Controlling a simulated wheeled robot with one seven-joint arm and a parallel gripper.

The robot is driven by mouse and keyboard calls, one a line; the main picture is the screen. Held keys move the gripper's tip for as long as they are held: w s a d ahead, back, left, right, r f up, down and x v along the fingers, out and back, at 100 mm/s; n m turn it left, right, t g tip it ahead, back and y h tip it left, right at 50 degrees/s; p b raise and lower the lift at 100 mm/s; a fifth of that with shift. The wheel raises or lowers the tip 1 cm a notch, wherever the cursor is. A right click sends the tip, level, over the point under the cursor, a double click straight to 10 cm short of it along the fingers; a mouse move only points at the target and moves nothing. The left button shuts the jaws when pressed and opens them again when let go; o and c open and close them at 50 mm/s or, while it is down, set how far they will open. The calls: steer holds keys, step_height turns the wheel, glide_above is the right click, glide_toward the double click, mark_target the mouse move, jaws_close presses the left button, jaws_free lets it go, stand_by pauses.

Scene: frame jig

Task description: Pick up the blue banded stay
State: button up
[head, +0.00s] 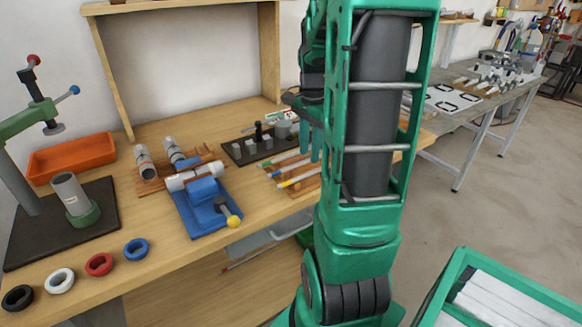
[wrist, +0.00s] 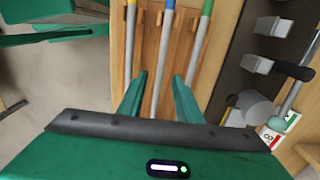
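The blue banded stay is a thin grey rod (wrist: 163,50) with a blue end, lying in the wooden rack (wrist: 145,45) between a yellow-banded stay (wrist: 131,40) and a green-banded stay (wrist: 200,45). In the head view its blue-banded end (head: 272,174) shows at the left of the rack, and my arm hides much of the rest. My gripper (wrist: 160,80) is open, with one finger on each side of the blue banded stay in the wrist view. I see no finger touching it. I cannot tell how far above it the fingertips are.
A dark board with grey blocks (head: 250,147) stands beside the rack. A blue fixture (head: 205,215) holding a white tube is left of it on the bench. A green-edged bin (head: 455,268) stands at the lower right.

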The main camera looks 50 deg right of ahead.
steer(key=shift+f, duration=0.6)
jaws_close()
steer(key=shift+r, duration=0.1)
